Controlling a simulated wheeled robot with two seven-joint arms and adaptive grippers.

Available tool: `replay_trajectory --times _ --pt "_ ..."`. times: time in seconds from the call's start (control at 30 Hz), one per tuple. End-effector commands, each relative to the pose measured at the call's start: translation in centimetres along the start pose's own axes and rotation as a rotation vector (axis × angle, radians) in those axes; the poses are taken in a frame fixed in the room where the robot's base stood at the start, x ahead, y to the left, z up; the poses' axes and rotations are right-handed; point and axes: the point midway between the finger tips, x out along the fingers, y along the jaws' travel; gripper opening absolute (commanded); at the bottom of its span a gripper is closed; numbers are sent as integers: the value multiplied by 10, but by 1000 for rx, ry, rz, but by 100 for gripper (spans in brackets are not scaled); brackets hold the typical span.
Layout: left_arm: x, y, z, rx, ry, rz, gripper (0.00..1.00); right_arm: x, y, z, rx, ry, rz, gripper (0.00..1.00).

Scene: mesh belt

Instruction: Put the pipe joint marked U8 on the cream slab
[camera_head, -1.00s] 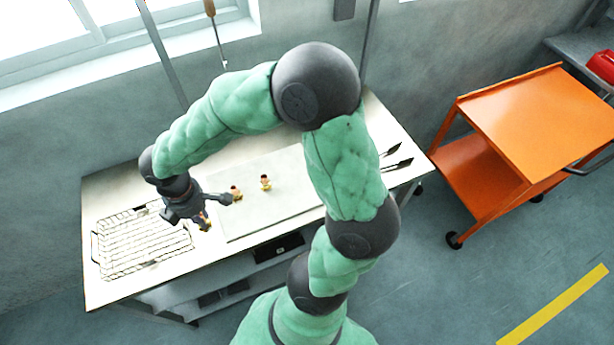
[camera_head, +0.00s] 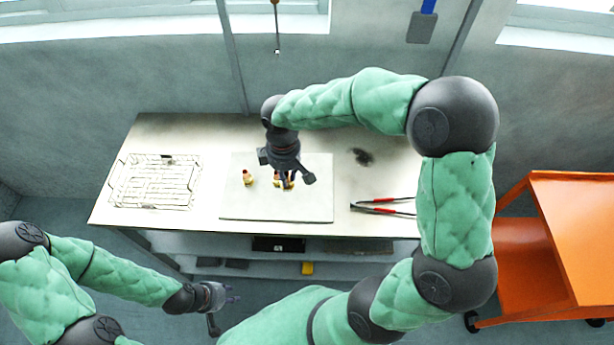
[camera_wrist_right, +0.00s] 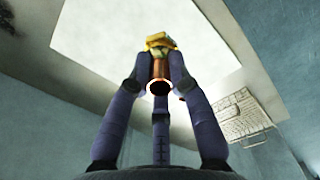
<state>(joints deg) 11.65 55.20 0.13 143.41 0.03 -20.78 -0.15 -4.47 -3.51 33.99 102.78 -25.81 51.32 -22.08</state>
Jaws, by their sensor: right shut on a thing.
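The cream slab (camera_head: 310,208) lies flat on the bench. My right gripper (camera_head: 287,176) is over its middle, pointing down and shut on a pipe joint (camera_head: 290,184). In the right wrist view the held joint (camera_wrist_right: 160,70) shows a copper tube end between the fingers, with yellow fittings beyond it. I cannot tell whether the held joint touches the slab. One pipe joint (camera_head: 247,177) stands on the slab left of the gripper, and another (camera_head: 277,180) is close beside the held one. No marking is readable. My left gripper (camera_head: 226,314) is open and empty, in front of the bench.
A wire mesh rack (camera_head: 153,186) lies at the left of the bench (camera_head: 215,130). Red-handled pliers (camera_head: 380,207) and a dark smudge (camera_head: 361,156) are right of the slab. An orange cart (camera_head: 580,215) stands at the far right.

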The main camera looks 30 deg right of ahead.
Motion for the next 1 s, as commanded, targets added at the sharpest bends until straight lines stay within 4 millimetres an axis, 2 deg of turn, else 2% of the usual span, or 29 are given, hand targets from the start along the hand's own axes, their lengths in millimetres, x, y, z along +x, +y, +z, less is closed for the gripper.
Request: replay_trajectory --times 0.2,0.4,0.77,1.0 --pt "3 -1 0 1 0 0 34 22 44 19 5 -1 0 0" --pt "8 -3 0 1 -1 0 34 55 68 29 2 -1 -1 0" --pt "10 -3 0 1 -1 0 34 76 86 36 -1 0 1 0" --pt "15 -5 0 1 -1 0 34 108 88 38 -1 -1 0 0"
